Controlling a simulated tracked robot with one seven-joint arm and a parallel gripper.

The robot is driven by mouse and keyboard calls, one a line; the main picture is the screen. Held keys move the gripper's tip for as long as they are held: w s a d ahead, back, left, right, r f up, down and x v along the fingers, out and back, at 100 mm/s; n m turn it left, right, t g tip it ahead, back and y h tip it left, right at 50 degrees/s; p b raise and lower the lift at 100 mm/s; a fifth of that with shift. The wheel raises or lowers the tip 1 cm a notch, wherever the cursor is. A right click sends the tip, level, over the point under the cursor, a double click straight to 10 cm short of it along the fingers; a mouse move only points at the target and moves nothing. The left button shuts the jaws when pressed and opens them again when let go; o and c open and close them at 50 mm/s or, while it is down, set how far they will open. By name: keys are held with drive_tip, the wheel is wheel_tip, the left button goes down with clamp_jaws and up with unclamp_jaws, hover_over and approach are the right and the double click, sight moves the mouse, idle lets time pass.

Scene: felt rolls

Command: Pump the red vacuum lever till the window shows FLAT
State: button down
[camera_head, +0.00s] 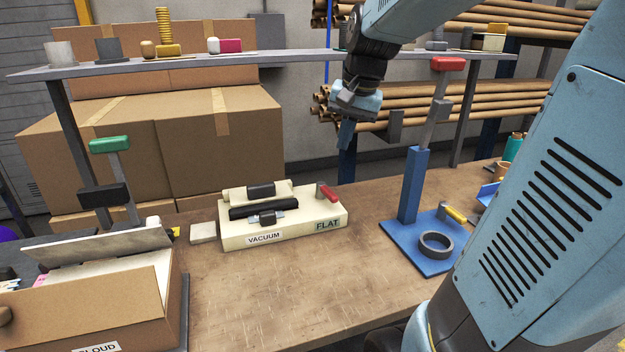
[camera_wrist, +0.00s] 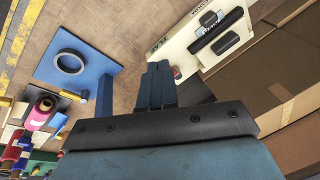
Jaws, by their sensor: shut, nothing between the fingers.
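The cream vacuum unit (camera_head: 290,232) sits on the bench, with a black bar and a black clamp on its top and a label reading VACUUM at its front. Its red lever (camera_head: 327,192) is at the right end of the top. The window (camera_head: 327,225) on the front right reads FLAT. My gripper (camera_head: 345,134) is shut and empty, above and behind the right end of the unit, apart from the lever. In the wrist view the blue fingers (camera_wrist: 158,84) are together, beside the unit (camera_wrist: 200,45); a bit of the red lever (camera_wrist: 177,72) shows next to them.
A blue stand (camera_head: 411,190) with a red-handled lever and a grey ring (camera_head: 436,244) is at the right. A shelf (camera_head: 280,62) spans the back. The bench front is clear.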

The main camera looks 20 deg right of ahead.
sight(327, 196)
drive_tip(key=w+d+f+m+g+y, duration=0.2)
drive_tip(key=w+d+f+m, duration=0.4)
drive_tip(key=w+d, duration=0.4)
drive_tip(key=w+d+f+m+g+y, duration=0.1)
drive_tip(key=w+d+f+m, duration=0.3)
drive_tip(key=w+d+f, duration=0.6)
drive_tip(key=shift+m, duration=0.3)
drive_tip(key=shift+w+a+f, duration=0.2)
drive_tip(key=shift+a+f, duration=1.2)
drive_tip(key=shift+a, duration=0.3)
drive_tip(key=shift+w+a+f, duration=0.25)
drive_tip(key=shift+a+f, duration=1.1)
drive_tip(key=shift+a, duration=0.3)
drive_tip(key=shift+w+a+f, duration=0.2)
drive_tip(key=shift+a+f, duration=1.2)
drive_tip(key=shift+a, duration=0.3)
drive_tip(key=shift+d, duration=0.1)
